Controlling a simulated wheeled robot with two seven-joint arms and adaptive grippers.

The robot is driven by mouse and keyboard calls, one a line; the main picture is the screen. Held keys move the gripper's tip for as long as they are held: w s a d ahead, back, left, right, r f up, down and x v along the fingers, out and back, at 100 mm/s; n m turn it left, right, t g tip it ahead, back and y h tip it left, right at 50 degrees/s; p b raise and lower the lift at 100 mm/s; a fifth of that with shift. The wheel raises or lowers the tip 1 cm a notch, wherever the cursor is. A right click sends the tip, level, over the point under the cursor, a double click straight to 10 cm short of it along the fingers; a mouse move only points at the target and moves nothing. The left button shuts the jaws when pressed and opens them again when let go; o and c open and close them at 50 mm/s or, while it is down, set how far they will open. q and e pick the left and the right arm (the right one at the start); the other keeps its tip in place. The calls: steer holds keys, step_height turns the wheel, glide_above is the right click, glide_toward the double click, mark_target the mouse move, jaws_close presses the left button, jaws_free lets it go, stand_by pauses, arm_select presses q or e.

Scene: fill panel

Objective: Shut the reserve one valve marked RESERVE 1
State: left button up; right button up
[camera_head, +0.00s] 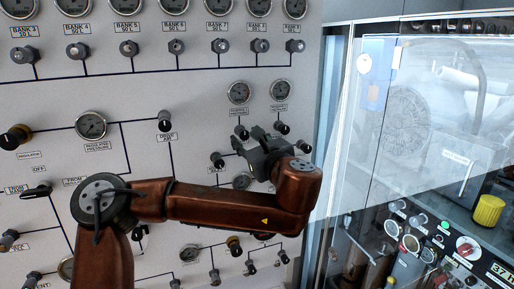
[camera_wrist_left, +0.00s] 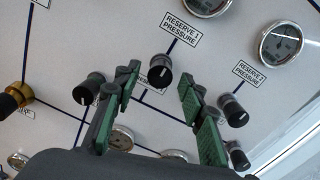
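My left gripper (camera_head: 258,147) is in front of the reserve group of the panel in the head view. In the left wrist view my left gripper (camera_wrist_left: 159,82) is open, its green-padded fingers apart. A black valve knob (camera_wrist_left: 158,68) below the RESERVE 1 PRESSURE label (camera_wrist_left: 181,29) shows between the fingertips; I cannot tell whether they touch it. A second label (camera_wrist_left: 151,78), reading RESERVE in part, is mostly hidden behind this knob and a finger. Another black knob (camera_wrist_left: 88,89) stands left of the fingers. My right gripper is not in view.
A knob (camera_wrist_left: 233,109) below the RESERVE 2 PRESSURE label (camera_wrist_left: 249,74) is close to the right finger. Two gauges (camera_head: 239,92) (camera_head: 281,90) sit above the reserve knobs. A glass-fronted cabinet (camera_head: 430,120) stands right of the panel.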

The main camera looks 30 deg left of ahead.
arm_select(q)
steer(key=v, duration=1.1)
steer(key=shift+s, duration=0.25)
steer(key=shift+d, duration=0.1)
